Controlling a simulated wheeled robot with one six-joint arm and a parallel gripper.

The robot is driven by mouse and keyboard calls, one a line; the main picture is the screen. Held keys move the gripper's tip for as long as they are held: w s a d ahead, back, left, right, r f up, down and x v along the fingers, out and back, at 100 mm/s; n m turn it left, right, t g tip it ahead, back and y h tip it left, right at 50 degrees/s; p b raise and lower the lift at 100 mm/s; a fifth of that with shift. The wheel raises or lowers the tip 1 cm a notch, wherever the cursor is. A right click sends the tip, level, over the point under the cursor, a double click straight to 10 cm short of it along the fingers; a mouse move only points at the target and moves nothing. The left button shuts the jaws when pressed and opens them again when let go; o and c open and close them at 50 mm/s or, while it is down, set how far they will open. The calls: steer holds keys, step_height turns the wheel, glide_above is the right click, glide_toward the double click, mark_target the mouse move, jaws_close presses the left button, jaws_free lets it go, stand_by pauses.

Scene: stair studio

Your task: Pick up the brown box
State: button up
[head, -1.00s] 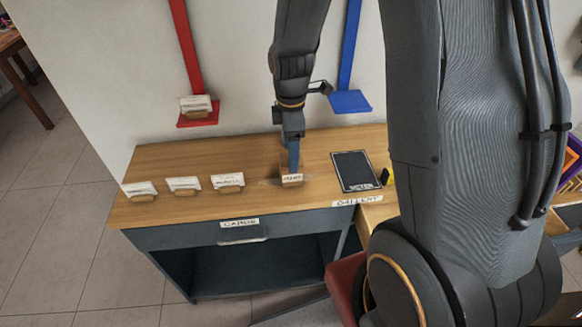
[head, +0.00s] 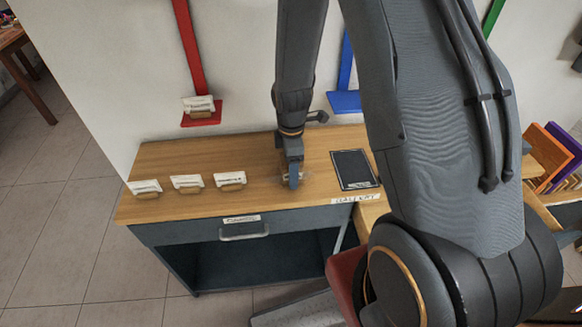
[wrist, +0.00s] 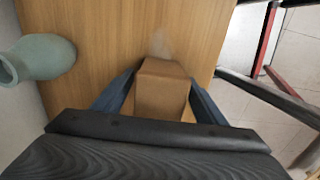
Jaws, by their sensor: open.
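In the wrist view, the brown box (wrist: 161,90) stands on the wooden top of a cabinet, between the two blue fingers of my gripper (wrist: 162,77). The fingers are spread, one along each side of the box. I cannot tell whether either finger touches it. In the head view, my gripper (head: 293,178) is down at the cabinet top, left of a dark panel. The box is mostly hidden there behind my gripper.
Three white cards in wooden holders (head: 187,184) stand left of my gripper on the cabinet top (head: 165,157). A dark panel (head: 353,169) lies to its right. Red (head: 201,117) and blue (head: 345,102) wall brackets are behind. A pale green vase (wrist: 40,60) shows in the wrist view.

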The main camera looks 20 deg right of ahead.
steer(key=c, duration=1.3)
